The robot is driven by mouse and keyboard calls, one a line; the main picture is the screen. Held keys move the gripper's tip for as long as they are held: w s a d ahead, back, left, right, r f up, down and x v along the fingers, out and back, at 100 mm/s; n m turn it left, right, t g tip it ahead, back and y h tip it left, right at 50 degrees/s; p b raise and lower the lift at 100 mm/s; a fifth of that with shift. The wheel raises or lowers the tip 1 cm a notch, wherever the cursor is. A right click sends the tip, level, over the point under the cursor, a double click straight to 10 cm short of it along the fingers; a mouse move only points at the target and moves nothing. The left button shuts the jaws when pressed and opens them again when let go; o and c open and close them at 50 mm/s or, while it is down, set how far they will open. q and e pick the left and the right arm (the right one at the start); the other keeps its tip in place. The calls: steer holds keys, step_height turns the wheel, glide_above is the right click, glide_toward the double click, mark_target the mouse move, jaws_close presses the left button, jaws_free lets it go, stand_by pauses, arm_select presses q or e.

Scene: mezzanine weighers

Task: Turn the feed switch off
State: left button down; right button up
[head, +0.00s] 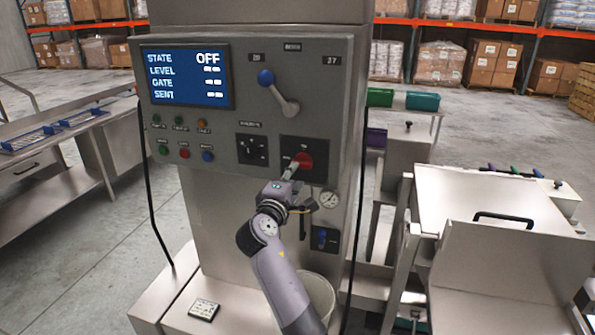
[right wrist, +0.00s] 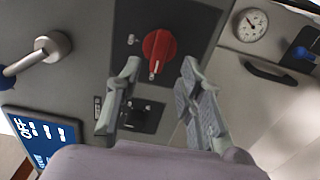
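A red rotary switch (head: 305,160) sits on a black plate on the grey control panel (head: 225,120); its label is too small to read. It also shows in the right wrist view (right wrist: 158,46), its white mark toward my gripper. My right gripper (head: 291,172) is at the switch in the head view. In the right wrist view my right gripper (right wrist: 162,72) is open, its two fingers apart and empty, with the red knob just beyond the gap. I cannot tell whether they touch. The display (head: 187,76) reads STATE OFF. My left gripper is out of view.
A black selector (head: 252,150), a blue-knobbed lever (head: 278,92) and several small buttons (head: 183,153) share the panel. A gauge (head: 329,199) and a blue-handled valve (head: 323,238) sit lower right. Steel benches stand at both sides; open floor lies behind.

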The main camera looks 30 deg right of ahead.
steer(key=v, duration=0.6)
steer(key=shift+s+a, duration=0.3)
steer(key=shift+f, duration=0.1)
steer(key=w+a+f+n+y+b, duration=0.1)
steer(key=a+f+n+y, duration=0.15)
steer(key=f, duration=1.15)
steer(key=w+a+f+n+y+b, duration=0.15)
steer(key=a+f+y, duration=0.25)
steer(key=f, duration=1.1)
steer(key=s+a+f+m+g+y+b, duration=0.1)
steer(key=s+a+f+g+y, duration=0.1)
steer(key=s+f, duration=0.65)
steer(key=s+a+f+m+g+y+b, duration=0.1)
steer(key=s+a+f+g+y, duration=0.15)
steer(key=f, duration=1.15)
steer(key=s+f+m+g+y+b, duration=0.1)
steer(key=s+f+m+g+b, duration=0.1)
steer(key=s+f, duration=1.15)
steer(key=s+f+m+g+y+b, duration=0.1)
steer(key=s+f+m+g, duration=0.15)
steer(key=s+f, duration=1.05)
steer(key=s+d+f+m+g+b, duration=0.1)
steer(key=s+m, duration=0.2)
steer(key=s, duration=1.5)
steer(key=shift+f+g+y, duration=0.2)
steer(key=shift+g+y, duration=0.1)
steer(key=shift+g, duration=0.1)
